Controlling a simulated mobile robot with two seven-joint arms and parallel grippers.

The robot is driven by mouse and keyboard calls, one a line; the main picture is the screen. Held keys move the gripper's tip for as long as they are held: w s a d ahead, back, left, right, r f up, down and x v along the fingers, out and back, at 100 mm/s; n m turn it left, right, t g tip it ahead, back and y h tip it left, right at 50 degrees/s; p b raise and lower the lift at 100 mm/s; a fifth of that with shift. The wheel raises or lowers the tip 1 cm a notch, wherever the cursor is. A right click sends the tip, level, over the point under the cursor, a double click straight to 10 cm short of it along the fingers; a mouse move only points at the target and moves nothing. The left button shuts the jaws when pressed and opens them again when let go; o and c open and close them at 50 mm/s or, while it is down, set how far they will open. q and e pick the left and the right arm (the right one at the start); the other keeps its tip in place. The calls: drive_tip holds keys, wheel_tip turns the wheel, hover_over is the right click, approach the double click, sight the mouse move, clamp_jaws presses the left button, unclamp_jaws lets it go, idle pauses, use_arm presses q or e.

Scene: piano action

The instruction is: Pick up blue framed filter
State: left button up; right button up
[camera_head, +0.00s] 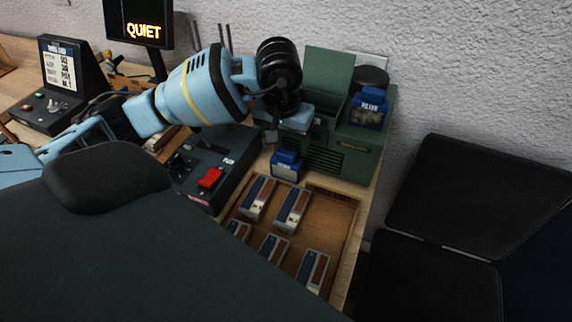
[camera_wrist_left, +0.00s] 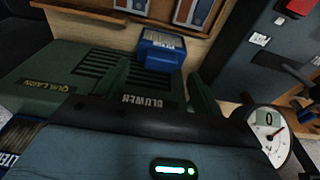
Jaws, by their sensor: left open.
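A blue framed filter (camera_head: 286,165) stands on the wooden bench just in front of the green blower box (camera_head: 345,152). In the left wrist view this filter (camera_wrist_left: 160,48) shows beyond the fingers, against the blower's vented face. A second blue-framed block, labelled FILTER (camera_head: 368,106), sits on top of the blower at the right; its edge (camera_wrist_left: 18,142) shows at the lower left of the wrist view. My left gripper (camera_head: 288,136) is above and behind the bench filter, by the blower. Its fingers (camera_wrist_left: 160,88) are apart with nothing held between them. The right gripper is not in view.
A dark control box with a red switch (camera_head: 210,178) stands left of the bench filter. A wooden tray (camera_head: 334,214) holding several brown-and-grey blocks lies in front. A round gauge (camera_wrist_left: 268,125) is close to the right finger. A dark chair (camera_head: 460,190) is at the right.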

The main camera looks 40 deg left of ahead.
sight(286, 152)
use_arm(q)
drive_tip(key=shift+w+a+f, duration=0.1)
drive_tip(key=shift+f, duration=0.7)
drive_tip(key=shift+w+a+f, duration=0.1)
drive_tip(key=shift+f, duration=0.65)
drive_tip(key=shift+d, duration=0.1)
drive_tip(key=c, duration=0.9)
drive_tip(key=shift+r, duration=0.1)
wheel_tip(286, 152, up, 10)
drive_tip(key=shift+f, duration=0.1)
